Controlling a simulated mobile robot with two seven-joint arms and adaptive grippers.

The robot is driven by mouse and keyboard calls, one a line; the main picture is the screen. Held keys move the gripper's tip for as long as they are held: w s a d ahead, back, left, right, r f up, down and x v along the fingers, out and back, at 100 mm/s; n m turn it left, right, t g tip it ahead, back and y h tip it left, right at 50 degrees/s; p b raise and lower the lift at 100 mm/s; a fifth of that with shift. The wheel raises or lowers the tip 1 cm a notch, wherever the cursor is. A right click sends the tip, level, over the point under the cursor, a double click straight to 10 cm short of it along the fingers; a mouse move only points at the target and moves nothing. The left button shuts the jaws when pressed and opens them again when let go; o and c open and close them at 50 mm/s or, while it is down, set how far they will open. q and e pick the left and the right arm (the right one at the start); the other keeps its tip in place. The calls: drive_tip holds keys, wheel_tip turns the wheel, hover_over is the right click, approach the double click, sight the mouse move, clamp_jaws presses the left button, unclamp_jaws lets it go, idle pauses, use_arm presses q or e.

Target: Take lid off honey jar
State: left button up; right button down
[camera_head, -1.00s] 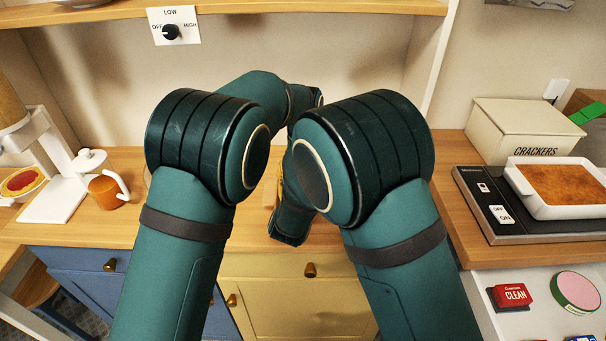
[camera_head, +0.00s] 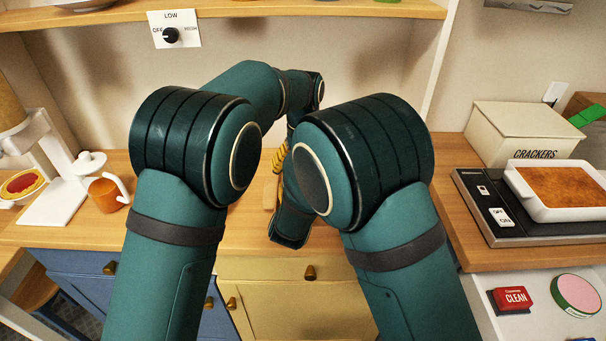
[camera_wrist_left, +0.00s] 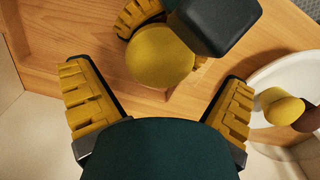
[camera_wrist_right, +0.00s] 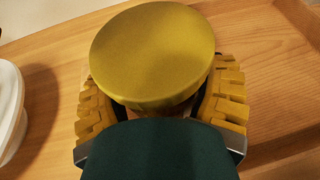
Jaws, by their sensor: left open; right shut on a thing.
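The honey jar's round yellow lid (camera_wrist_right: 152,52) fills the middle of the right wrist view, seen from above. The lid hides nearly all of the jar body. My right gripper (camera_wrist_right: 160,105) has its yellow-padded fingers on both sides of the jar, just under the lid, and is shut on it. In the left wrist view the lid (camera_wrist_left: 160,56) is still on top, beside my right gripper's dark body. My left gripper (camera_wrist_left: 160,100) is open and empty, with its fingers apart and short of the lid. In the head view my arms hide the jar.
The wooden counter (camera_wrist_left: 150,103) is bare around the jar. A white bowl (camera_wrist_left: 262,82) with yellowish things in it stands close by. In the head view an orange mug (camera_head: 103,194) is at left; a crackers box (camera_head: 515,135) and a white baking dish (camera_head: 540,207) are at right.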

use_arm(q)
drive_tip(key=shift+r, duration=0.4)
drive_tip(key=m, duration=0.2)
drive_tip(key=r+m, duration=0.1)
drive_tip(key=m, duration=0.1)
drive_tip(key=shift+r, duration=0.15)
wheel_tip(320, 180, up, 2)
drive_tip(key=m, duration=0.7)
drive_tip(key=shift+f, duration=3.9)
drive_tip(key=c, duration=1.2)
drive_tip(key=n, duration=0.5)
